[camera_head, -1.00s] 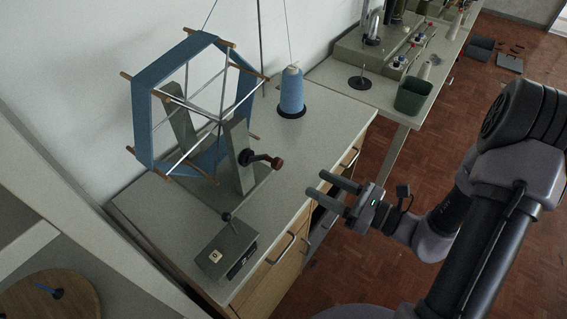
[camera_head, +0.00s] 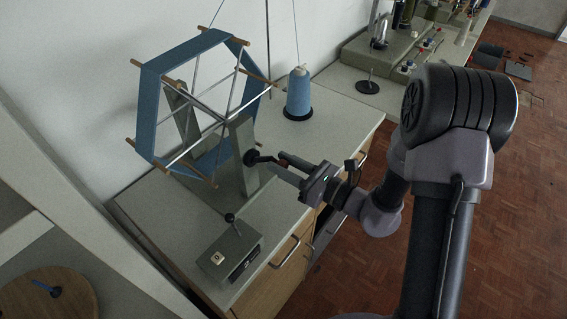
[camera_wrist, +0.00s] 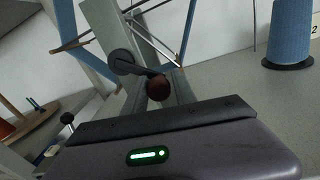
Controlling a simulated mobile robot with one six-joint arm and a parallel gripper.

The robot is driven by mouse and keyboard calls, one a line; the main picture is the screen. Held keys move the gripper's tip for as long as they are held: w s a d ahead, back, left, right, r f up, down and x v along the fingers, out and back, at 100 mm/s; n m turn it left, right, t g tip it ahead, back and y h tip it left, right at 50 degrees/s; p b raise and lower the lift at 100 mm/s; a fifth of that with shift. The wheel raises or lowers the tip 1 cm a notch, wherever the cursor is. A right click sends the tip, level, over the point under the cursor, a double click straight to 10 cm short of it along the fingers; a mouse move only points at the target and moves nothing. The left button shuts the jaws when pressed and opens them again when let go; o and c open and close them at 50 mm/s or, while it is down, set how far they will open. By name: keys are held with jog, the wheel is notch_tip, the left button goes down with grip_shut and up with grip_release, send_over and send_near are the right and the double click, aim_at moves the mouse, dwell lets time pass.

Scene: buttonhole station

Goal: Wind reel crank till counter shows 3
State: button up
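The reel (camera_head: 150,115) is a six-sided frame wound with a blue band, on a grey stand (camera_head: 243,145) on the bench. Its crank (camera_head: 256,158) has a dark hub and arm; the red-brown knob (camera_wrist: 158,88) shows in the wrist view. My gripper (camera_head: 279,164) is at the crank from the right. In the wrist view its fingers (camera_wrist: 159,84) lie on either side of the knob, apart, with the knob between them; firm contact cannot be seen. The counter box (camera_head: 228,250) stands at the bench front; its display (camera_head: 243,265) is too small to read.
A blue yarn cone (camera_head: 299,93) stands behind the crank on the bench (camera_head: 335,120). A small lever (camera_head: 231,220) rises by the counter box. A second bench with machines lies at the back right. A round wooden board (camera_head: 50,295) is at lower left.

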grip_shut()
dwell(1.1)
